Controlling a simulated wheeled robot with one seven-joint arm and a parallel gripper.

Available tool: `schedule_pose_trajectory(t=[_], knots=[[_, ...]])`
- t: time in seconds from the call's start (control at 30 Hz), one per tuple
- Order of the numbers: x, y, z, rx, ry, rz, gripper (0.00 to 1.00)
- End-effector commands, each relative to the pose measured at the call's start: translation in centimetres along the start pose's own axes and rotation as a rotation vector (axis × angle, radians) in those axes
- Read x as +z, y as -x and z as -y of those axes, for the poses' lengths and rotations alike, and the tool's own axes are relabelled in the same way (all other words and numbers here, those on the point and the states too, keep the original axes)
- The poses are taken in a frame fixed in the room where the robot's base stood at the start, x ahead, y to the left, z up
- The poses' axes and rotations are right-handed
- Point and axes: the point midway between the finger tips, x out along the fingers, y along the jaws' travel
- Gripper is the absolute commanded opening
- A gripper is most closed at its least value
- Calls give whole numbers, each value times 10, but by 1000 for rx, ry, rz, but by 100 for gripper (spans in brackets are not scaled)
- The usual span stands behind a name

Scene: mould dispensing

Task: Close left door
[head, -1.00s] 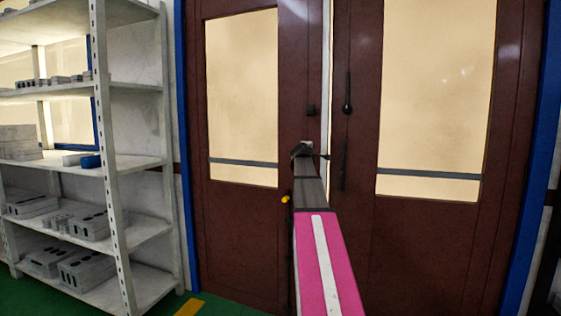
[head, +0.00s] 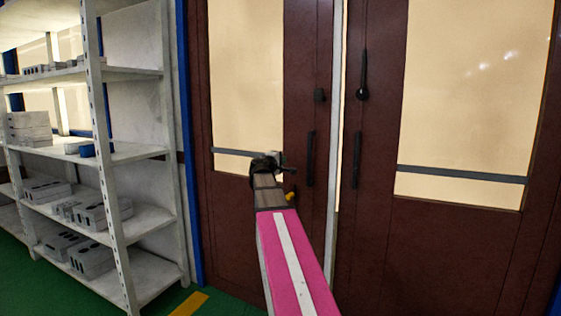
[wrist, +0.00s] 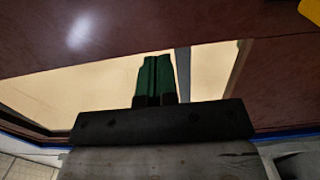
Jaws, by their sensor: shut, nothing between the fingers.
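The left door (head: 302,60) is dark brown with a large pale glass panel (head: 246,75), a grey bar across the glass and a black vertical handle (head: 311,158). A narrow pale strip shows between it and the right door (head: 376,200); I cannot tell if the left door is fully flush. My gripper (head: 279,160) is in front of the left door, by the lower right corner of its glass, left of the handle. Its green fingers (wrist: 156,75) are together and empty in the wrist view, with the glass and brown frame beyond. Contact with the door cannot be told.
A white metal shelf rack (head: 112,200) with several grey blocks stands at left, close to the blue door frame (head: 190,150). The floor is green with a yellow stripe (head: 189,304). The right door has its own black handle and glass.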

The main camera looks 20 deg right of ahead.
Motion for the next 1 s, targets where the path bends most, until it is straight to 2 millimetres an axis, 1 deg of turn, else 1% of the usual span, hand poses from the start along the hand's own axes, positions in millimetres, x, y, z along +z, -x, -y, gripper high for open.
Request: schedule_pose_trajectory(t=[0.03, 0.2, 0.4, 0.5, 0.7, 1.0], knots=[[-2, -14, 0, -1, 0, 1, 0], [-2, -46, -1, -1, 0, 1, 0], [-2, -81, -1, 0, 0, 0, 0], [-2, -93, -1, 0, 0, -1, 0], [-1, -107, -1, 0, 0, -1, 0], [0, -109, 0, 0, 0, -1, 0]])
